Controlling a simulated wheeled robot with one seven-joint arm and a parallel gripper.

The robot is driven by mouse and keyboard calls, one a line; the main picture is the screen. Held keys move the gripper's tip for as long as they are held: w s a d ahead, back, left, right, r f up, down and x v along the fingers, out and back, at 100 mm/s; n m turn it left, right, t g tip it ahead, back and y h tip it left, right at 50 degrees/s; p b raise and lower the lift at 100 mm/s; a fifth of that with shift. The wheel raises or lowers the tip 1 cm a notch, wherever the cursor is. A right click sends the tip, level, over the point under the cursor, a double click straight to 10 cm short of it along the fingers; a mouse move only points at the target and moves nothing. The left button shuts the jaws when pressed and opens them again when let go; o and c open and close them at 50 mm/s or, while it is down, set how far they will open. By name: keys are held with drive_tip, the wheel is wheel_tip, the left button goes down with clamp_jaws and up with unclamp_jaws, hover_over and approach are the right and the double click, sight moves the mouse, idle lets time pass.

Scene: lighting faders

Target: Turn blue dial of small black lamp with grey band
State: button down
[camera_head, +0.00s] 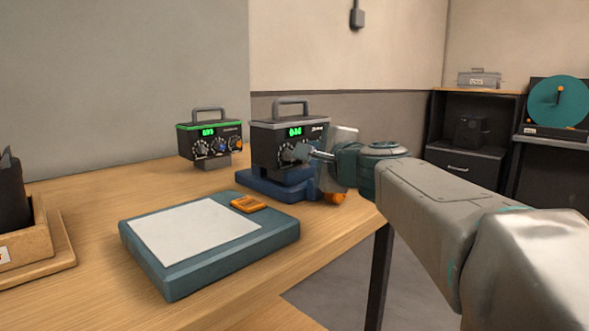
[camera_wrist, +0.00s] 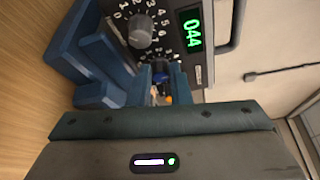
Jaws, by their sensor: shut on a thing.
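The black lamp box with a grey band (camera_head: 280,140) stands on a blue base (camera_head: 262,184) at the table's right side, its green display lit. In the wrist view the box (camera_wrist: 207,75) appears turned on its side, with the display reading 044 and a grey dial (camera_wrist: 140,30) in clear sight. My gripper (camera_head: 307,153) is at the front of this box. In the wrist view my gripper (camera_wrist: 160,74) is shut on the blue dial (camera_wrist: 161,67), which is mostly hidden between the fingers. The dial's pointer cannot be made out.
A similar black box with a green band (camera_head: 208,138) stands to the left. A blue-grey pad with a white top (camera_head: 205,235) lies in front. A wooden holder (camera_head: 25,240) is at far left. An orange object (camera_head: 334,198) shows below my gripper. The table's right edge is close.

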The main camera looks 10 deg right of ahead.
drive_tip(key=shift+b, duration=0.3)
drive_tip(key=c, duration=1.3)
unclamp_jaws()
drive_tip(key=shift+c, duration=0.2)
drive_tip(key=shift+s, duration=0.1)
